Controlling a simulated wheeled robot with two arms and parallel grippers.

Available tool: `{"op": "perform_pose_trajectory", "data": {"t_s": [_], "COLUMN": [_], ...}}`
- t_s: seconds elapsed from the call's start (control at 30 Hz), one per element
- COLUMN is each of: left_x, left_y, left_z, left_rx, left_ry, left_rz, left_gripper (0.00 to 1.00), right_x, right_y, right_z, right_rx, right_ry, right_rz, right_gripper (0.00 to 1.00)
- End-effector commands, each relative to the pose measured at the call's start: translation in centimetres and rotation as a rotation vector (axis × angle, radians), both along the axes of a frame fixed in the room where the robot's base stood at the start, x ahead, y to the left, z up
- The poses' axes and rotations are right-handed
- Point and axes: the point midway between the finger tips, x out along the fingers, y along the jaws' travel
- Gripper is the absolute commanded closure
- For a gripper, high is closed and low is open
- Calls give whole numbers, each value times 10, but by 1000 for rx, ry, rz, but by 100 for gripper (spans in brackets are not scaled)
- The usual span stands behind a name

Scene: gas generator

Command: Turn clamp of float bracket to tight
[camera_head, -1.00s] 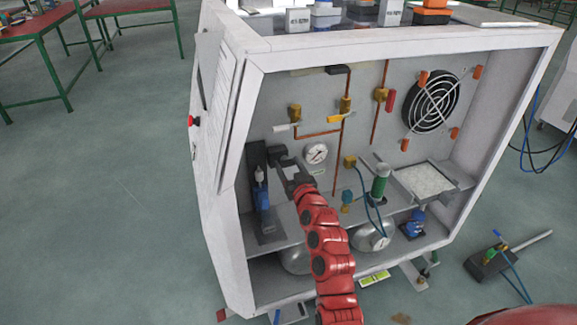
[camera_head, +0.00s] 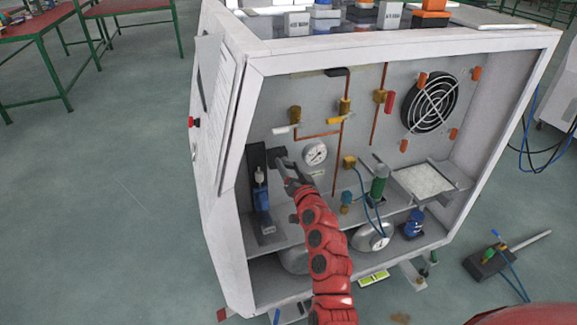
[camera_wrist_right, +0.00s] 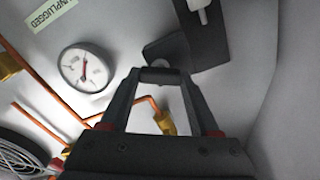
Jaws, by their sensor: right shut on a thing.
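The float bracket (camera_head: 257,158) is a dark upright piece at the left of the open cabinet, with a blue and white float part (camera_head: 262,192) in front of it. Its dark clamp (camera_head: 279,153) sticks out to the right near the top. My right gripper (camera_head: 286,166) reaches it from the front. In the right wrist view my right gripper (camera_wrist_right: 161,76) has its fingers shut on the short dark end of the clamp (camera_wrist_right: 161,75), with the dark bracket (camera_wrist_right: 205,35) just beyond. The exact turn of the clamp is hard to read. My left gripper is not in view.
A round gauge (camera_head: 316,154) sits on the back panel right of the gripper, and it also shows in the right wrist view (camera_wrist_right: 84,69). The cabinet's left wall is close to the bracket.

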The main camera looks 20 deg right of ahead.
Motion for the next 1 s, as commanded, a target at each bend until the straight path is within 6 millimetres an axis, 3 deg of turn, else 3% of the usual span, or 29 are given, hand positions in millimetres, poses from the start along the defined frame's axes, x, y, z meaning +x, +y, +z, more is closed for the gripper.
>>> {"op": "perform_pose_trajectory", "data": {"t_s": [1.0], "left_x": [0], "left_y": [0], "left_z": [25], "left_rx": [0], "left_ry": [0], "left_rz": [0], "left_gripper": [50], "right_x": [0], "right_y": [-2], "right_z": [-2], "right_rx": [911], "right_ry": [31], "right_rz": [-1], "right_gripper": [93]}}
